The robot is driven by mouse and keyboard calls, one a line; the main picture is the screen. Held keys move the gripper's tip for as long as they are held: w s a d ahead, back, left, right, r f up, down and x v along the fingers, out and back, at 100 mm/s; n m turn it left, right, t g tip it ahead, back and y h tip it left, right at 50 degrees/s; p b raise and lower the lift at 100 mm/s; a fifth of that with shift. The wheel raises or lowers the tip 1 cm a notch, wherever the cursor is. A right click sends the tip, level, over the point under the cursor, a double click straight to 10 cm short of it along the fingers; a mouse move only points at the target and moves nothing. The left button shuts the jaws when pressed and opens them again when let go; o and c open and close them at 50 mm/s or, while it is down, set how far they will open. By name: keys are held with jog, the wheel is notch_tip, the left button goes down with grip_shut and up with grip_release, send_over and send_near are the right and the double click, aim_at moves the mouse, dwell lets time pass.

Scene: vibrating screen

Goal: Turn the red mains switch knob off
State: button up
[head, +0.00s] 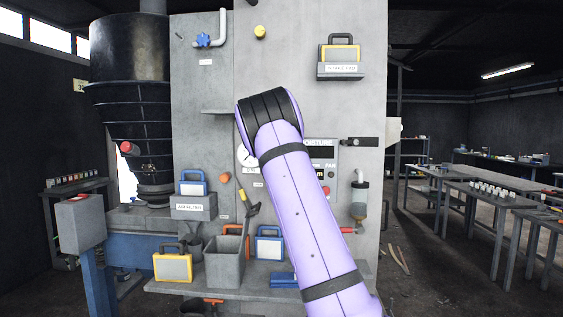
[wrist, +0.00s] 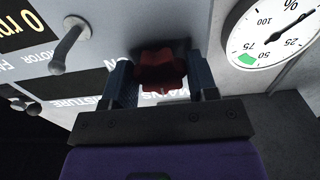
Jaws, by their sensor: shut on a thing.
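The red mains switch knob (wrist: 162,72) is a lobed knob on the grey panel in the wrist view. My gripper (wrist: 163,84) has one finger on each side of it and is shut on it. A label partly hidden by the gripper, reading something like "MAINS", lies beside the knob. In the head view my purple arm covers the gripper and the knob. The angle of the knob is hard to read because no marks show around it.
A round percent gauge (wrist: 275,38) sits right of the knob in the wrist view, and a metal lever (wrist: 70,45) sticks out at left. In the head view a shelf below holds a grey bin (head: 224,264) and several cases, including a yellow one (head: 172,266).

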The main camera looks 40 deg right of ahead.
jog(key=shift+f, duration=0.15)
jog(key=o, duration=0.9)
jog(key=shift+c, duration=0.2)
jog(key=v, duration=1.1)
